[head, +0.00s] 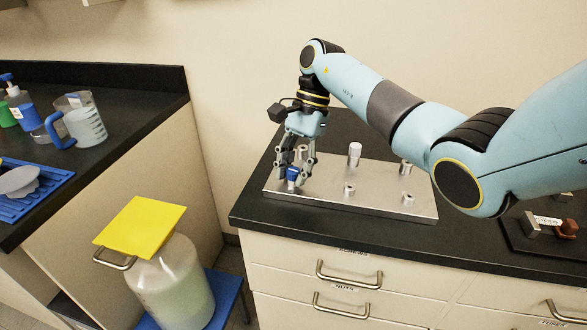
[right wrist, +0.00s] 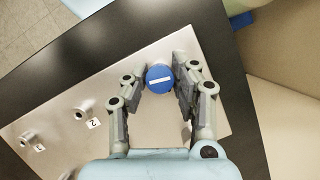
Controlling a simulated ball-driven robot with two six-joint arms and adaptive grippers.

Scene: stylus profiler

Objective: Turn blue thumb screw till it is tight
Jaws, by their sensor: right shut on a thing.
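The blue thumb screw (head: 292,174) stands at the front left of a metal plate (head: 385,204) on the black counter. In the right wrist view its round blue head (right wrist: 159,78) carries a white bar mark and sits between my fingertips. My right gripper (head: 294,178) points down over it and is shut on it, with one finger on each side. The right gripper also shows in the right wrist view (right wrist: 158,85). The screw's lower part is hidden in the head view. My left gripper is not in view.
Several metal posts (head: 349,190) and a taller white-topped post (head: 355,153) stand on the plate. A dark tray (head: 545,245) lies at right. The counter's front strip is clear.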

